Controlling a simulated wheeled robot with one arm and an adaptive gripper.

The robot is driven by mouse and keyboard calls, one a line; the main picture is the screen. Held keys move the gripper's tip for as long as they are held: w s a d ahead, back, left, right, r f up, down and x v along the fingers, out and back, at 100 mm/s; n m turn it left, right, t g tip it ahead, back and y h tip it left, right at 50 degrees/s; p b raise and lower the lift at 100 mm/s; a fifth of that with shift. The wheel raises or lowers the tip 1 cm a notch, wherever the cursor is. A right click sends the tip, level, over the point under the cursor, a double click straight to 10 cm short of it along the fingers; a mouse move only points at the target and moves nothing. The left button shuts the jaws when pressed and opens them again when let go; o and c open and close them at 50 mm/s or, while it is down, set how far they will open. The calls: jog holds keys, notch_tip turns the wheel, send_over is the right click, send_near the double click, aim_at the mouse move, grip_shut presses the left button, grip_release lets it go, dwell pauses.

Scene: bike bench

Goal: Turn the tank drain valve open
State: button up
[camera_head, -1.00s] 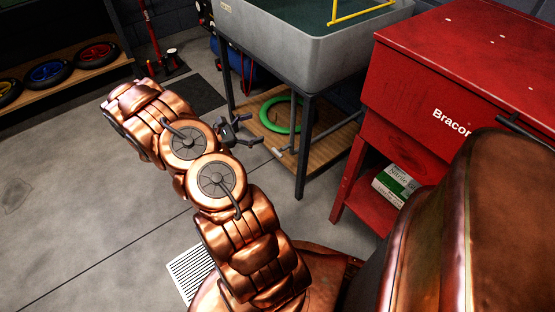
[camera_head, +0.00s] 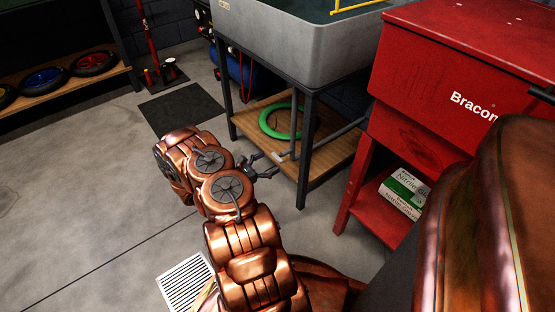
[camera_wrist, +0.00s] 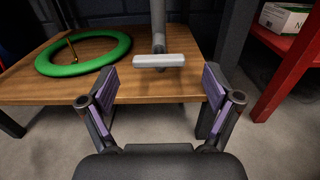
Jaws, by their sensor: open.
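The grey tank (camera_head: 312,52) stands on a dark metal frame. Below it a grey pipe ends in a pale grey bar-shaped handle (camera_wrist: 160,61), seemingly the drain valve, lying crosswise in the wrist view. The handle also shows small in the head view (camera_head: 282,157), near a frame leg. My gripper (camera_wrist: 160,82) is open and empty, its purple-padded fingers spread to either side of the handle's line. The handle appears ahead of the fingertips, not between them. In the head view my gripper (camera_head: 270,165) is just left of the handle, close to it.
A wooden shelf (camera_wrist: 120,90) lies under the tank with a green ring (camera_wrist: 82,55) on it. Dark frame legs (camera_head: 306,150) stand close by. A red cabinet (camera_head: 400,130) with a glove box (camera_head: 403,192) is on the right.

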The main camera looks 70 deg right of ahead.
aim_at(276, 159)
jog(key=shift+b+x, duration=0.6)
jog(key=shift+x, duration=1.65)
jog(key=c, duration=1.1)
jog(key=shift+s+d, duration=0.1)
jog(key=shift+s, duration=0.05)
jog(key=shift+c, duration=0.3)
